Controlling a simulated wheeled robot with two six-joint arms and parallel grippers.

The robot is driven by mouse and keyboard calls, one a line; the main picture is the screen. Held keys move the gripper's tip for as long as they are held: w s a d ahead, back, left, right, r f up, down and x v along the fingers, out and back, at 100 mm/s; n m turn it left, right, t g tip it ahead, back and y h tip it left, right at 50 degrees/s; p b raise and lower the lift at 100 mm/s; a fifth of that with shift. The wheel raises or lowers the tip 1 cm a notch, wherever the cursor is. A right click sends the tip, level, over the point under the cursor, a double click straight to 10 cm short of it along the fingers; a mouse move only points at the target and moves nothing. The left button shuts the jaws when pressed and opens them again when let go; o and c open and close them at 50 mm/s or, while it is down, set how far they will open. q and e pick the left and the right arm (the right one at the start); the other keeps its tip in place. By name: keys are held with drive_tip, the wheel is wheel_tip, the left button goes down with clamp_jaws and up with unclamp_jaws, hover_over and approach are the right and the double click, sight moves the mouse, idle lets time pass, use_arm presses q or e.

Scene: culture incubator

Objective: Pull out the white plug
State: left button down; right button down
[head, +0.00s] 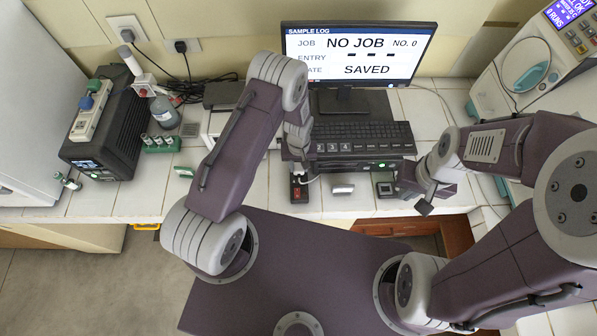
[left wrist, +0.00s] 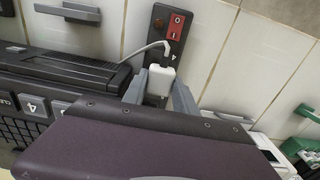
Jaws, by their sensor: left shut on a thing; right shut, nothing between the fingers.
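The white plug (left wrist: 159,81) shows in the left wrist view, with a white cord leaving its top. It lies over the dark power strip (left wrist: 175,50), beside the strip's red switch (left wrist: 176,24). I cannot tell whether its pins are in the socket. My left gripper (left wrist: 159,92) is shut on the plug, one grey finger on each side. In the head view my left gripper (head: 299,166) is low over the bench, just behind the strip (head: 299,188), and mostly hides the plug. My right gripper (head: 424,207) is shut and empty, off to the right near the bench's front edge.
A keyboard (head: 362,131) and a monitor (head: 358,55) stand behind the strip. A small white block (head: 343,189) and a dark square device (head: 385,189) lie right of it. Bottles and a green rack (head: 160,144) stand left.

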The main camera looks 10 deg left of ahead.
use_arm(q)
drive_tip(key=shift+r+p, duration=0.75)
drive_tip(key=shift+r, duration=0.4)
drive_tip(key=shift+s, duration=0.1)
